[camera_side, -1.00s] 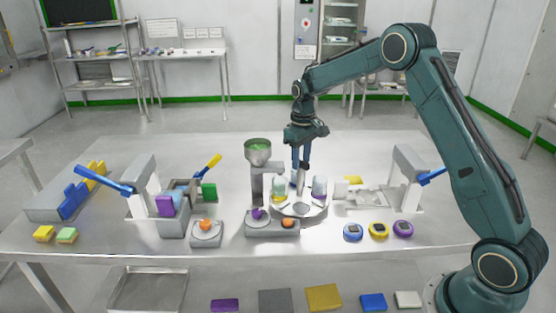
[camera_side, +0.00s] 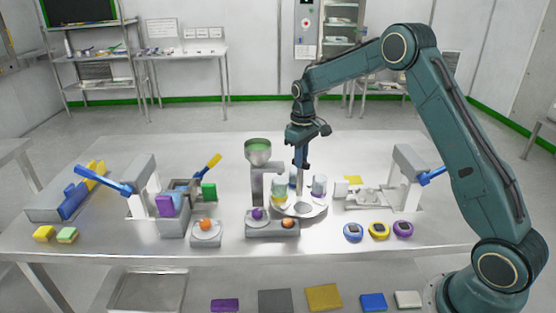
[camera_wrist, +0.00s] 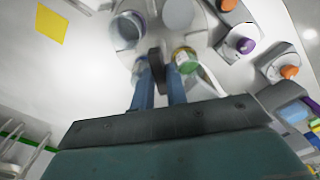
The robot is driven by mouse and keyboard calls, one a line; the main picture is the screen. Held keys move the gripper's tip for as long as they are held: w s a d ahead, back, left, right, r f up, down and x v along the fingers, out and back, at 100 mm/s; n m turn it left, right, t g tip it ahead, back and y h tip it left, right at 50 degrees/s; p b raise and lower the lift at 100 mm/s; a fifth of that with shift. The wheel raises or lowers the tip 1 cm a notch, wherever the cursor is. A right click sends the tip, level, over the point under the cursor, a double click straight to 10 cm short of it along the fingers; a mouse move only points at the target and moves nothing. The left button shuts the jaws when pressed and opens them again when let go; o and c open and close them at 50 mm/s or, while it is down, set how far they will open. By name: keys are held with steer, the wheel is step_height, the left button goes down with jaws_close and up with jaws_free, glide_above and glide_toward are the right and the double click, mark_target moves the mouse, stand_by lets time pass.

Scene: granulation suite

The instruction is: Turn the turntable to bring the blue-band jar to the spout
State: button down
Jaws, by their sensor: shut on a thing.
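The round turntable (camera_side: 300,211) carries jars around a central upright handle (camera_side: 300,185). A yellow-green-banded jar (camera_side: 279,191) stands at its left, next to the hopper column. Another jar (camera_side: 293,178), bluish, is partly hidden behind my gripper. Which jar has the blue band is not certain. The spout is under the green-filled hopper (camera_side: 258,152). My gripper (camera_side: 302,168) points down, shut on the handle. In the wrist view, my gripper (camera_wrist: 157,72) has its fingers either side of the dark handle (camera_wrist: 155,58), between jars.
Two stations with orange and purple knobs (camera_side: 205,226) (camera_side: 257,214) stand at the front left. Blue, yellow and purple round devices (camera_side: 378,230) lie at the front right. A lever press (camera_side: 410,178) stands right of the turntable.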

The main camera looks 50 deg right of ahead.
steer(key=shift+n, duration=6.4)
steer(key=shift+r+n, duration=0.1)
steer(key=shift+n, duration=1.9)
steer(key=c, duration=1.4)
jaws_free()
